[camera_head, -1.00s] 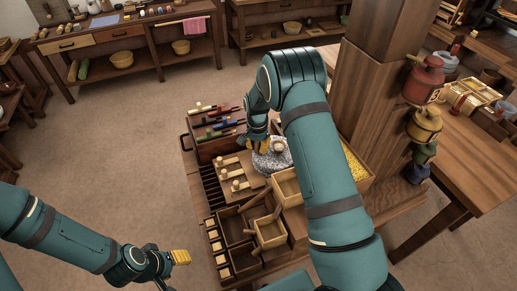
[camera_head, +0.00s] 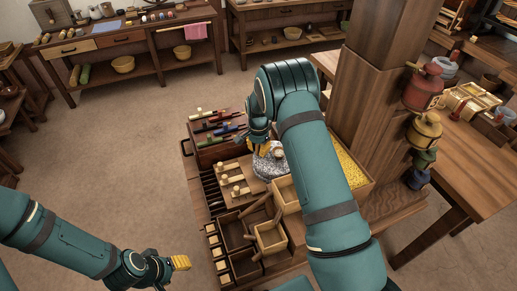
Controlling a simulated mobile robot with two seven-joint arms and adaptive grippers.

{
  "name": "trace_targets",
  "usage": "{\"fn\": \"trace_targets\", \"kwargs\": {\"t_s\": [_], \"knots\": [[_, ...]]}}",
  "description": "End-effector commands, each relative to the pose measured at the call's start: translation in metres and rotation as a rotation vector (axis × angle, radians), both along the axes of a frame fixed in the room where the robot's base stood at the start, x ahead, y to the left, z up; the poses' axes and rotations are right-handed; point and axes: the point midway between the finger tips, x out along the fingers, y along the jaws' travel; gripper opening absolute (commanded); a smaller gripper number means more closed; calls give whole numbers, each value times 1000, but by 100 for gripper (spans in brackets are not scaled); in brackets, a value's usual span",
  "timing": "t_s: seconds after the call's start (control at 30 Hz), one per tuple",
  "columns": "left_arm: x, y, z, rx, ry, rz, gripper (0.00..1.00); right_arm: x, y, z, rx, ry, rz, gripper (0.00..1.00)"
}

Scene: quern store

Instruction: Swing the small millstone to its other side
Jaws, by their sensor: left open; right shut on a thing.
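The small millstone (camera_head: 268,167) is a speckled grey round stone on the wooden bench (camera_head: 200,201), with a pale knob (camera_head: 278,153) on top. My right gripper (camera_head: 266,147) has yellow fingers and reaches down at the stone's far left side, partly hidden by its own wrist. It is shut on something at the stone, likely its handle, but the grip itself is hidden. My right forearm covers part of the stone's right side. My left gripper (camera_head: 181,262) is open and empty, low over the floor at the left, well apart from the bench.
A rack of coloured-handled tools (camera_head: 216,127) stands behind the stone. A board with wooden pegs (camera_head: 238,180) lies at its left. Open boxes (camera_head: 270,237) stand in front, and a tray of yellow grain (camera_head: 352,171) is at the right. A thick wooden post (camera_head: 363,110) rises behind my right arm.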

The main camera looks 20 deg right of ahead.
Motion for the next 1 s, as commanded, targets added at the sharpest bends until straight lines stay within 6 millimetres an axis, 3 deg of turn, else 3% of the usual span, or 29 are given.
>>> {"fn": "trace_targets", "kwargs": {"t_s": [0.03,0.07,0.47,1.0], "knots": [[0,0,0,0,0,0,52,0,0,-1,0,0,1,33],[0,0,0,0,0,0,52,0,0,-1,0,0,1,40],[0,0,0,0,0,0,52,0,0,6,0,-1,2,40],[0,0,0,0,0,0,52,1,1,102,0,-2,2,40]]}}
